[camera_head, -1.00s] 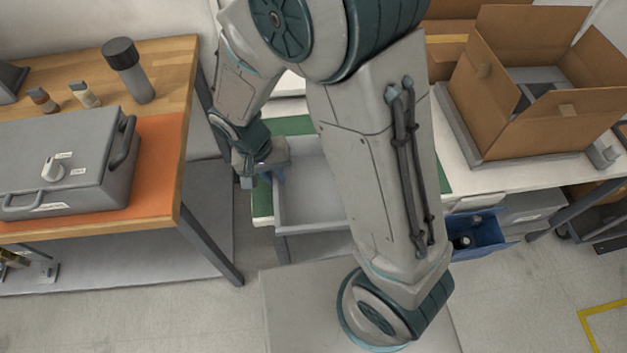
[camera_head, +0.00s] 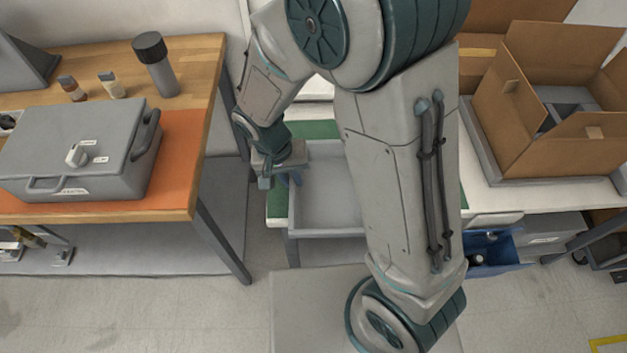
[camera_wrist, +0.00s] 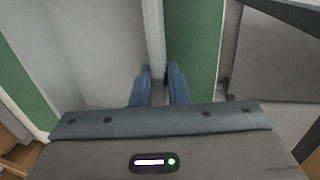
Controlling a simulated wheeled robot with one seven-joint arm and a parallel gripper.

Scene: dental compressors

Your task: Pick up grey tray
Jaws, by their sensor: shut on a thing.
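The grey tray (camera_head: 322,205) lies on a green-topped surface behind my upright arm link, which hides its right part. My gripper (camera_head: 287,179) is at the tray's left edge. In the wrist view the tray (camera_wrist: 95,45) fills the upper left, and its wall runs up between the two blue fingers of my gripper (camera_wrist: 160,85). The fingers are shut on this wall, one on each side. I cannot tell whether the tray is lifted clear of the surface.
A wooden workbench (camera_head: 205,75) at left carries a grey case (camera_head: 75,150), two small bottles and a dark-capped cylinder (camera_head: 157,65). A cardboard box (camera_head: 530,125) stands on the right-hand table. A blue bin (camera_head: 500,258) sits below. Green surface (camera_wrist: 195,45) shows beside the tray.

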